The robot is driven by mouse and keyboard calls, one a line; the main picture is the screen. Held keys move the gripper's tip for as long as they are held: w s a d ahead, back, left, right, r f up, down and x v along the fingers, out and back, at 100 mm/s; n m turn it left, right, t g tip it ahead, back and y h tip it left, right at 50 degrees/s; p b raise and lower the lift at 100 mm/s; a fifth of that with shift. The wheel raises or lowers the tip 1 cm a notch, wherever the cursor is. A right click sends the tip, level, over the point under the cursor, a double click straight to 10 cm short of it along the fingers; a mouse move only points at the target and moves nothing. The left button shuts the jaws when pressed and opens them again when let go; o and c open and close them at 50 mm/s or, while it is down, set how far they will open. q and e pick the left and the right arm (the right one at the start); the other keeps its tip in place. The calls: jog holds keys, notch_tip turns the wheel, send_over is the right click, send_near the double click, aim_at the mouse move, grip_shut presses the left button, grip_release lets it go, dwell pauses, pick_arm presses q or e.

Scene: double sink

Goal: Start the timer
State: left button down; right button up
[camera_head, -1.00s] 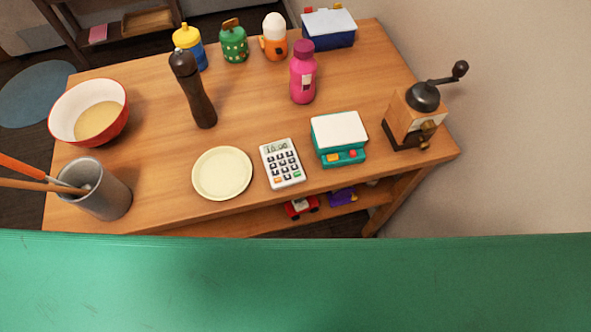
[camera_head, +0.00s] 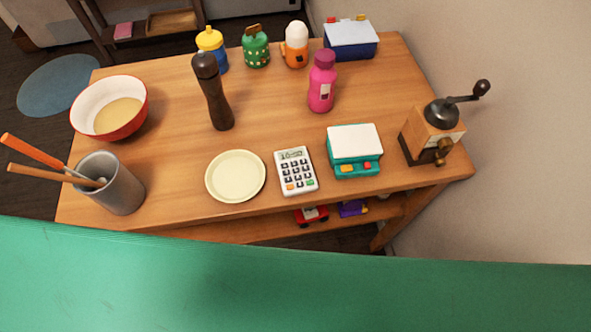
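A white keypad device (camera_head: 296,171) with a small display at its top and an orange and a green key lies on the wooden table near its front edge. It looks like a timer or calculator. The display is too small to read surely. It lies between a cream plate (camera_head: 235,176) and a teal kitchen scale (camera_head: 354,150) with a white top. Neither of my grippers is in view.
The table (camera_head: 175,160) also holds a red-and-white bowl (camera_head: 136,121), grey utensil cup (camera_head: 123,190), pepper mill (camera_head: 215,95), pink bottle (camera_head: 322,85), coffee grinder (camera_head: 431,133) and several items behind. A wide green surface (camera_head: 280,285) fills the foreground. A wall stands right.

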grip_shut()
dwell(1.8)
